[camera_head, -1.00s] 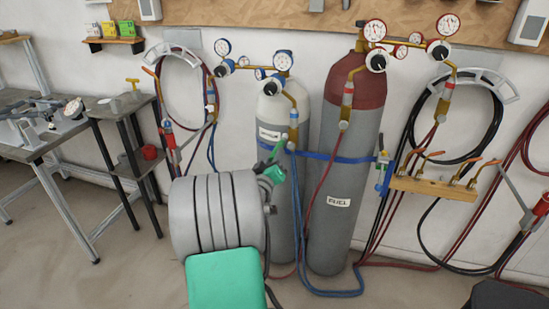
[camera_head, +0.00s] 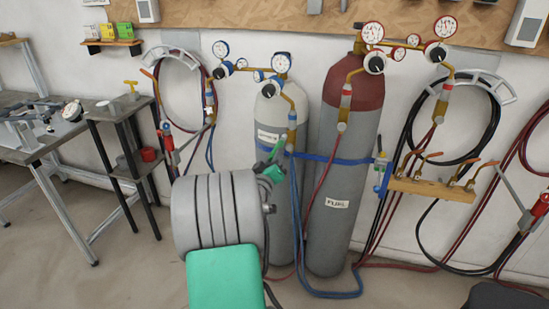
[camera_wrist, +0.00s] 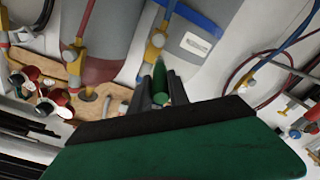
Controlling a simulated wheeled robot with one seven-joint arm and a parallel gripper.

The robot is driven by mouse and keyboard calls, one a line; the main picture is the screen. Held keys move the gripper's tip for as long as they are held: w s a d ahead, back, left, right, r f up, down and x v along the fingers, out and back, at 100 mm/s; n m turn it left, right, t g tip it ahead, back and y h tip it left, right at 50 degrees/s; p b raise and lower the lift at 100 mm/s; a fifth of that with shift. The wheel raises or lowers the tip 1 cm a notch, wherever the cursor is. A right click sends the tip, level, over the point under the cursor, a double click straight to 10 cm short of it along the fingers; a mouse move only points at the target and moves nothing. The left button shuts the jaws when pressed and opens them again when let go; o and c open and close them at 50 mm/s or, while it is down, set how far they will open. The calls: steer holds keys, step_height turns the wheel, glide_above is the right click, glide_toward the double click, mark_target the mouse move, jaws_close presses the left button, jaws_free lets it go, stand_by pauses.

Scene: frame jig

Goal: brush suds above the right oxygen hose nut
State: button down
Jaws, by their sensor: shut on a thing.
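The oxygen cylinder (camera_head: 271,118) is pale grey with a white label and blue-rimmed gauges. Its right hose nut (camera_head: 292,137) is gold, with a blue hose below. In the wrist view, a gold fitting (camera_wrist: 155,46) stands just beyond the fingers and appears to be this nut. My gripper (camera_head: 273,168) is in front of the cylinder, just left of and below the nut. Its dark fingers (camera_wrist: 161,92) are shut on a green handle (camera_wrist: 160,76), apparently the brush's. Bristles and suds cannot be made out. Whether the brush touches the nut cannot be told.
The fuel cylinder (camera_head: 345,155) with a red top stands close on the right. A blue strap (camera_head: 330,157) crosses both cylinders. Red and blue hoses hang around them. A wooden torch rack (camera_head: 432,188) is at right, and a dark side table (camera_head: 120,105) at left.

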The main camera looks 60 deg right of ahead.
steer(key=shift+d, duration=0.3)
steer(key=shift+s+f+b, duration=0.2)
steer(key=shift+s+b, duration=0.2)
steer(key=shift+b, duration=0.25)
steer(key=shift+w+r, duration=0.25)
steer(key=shift+w, duration=0.2)
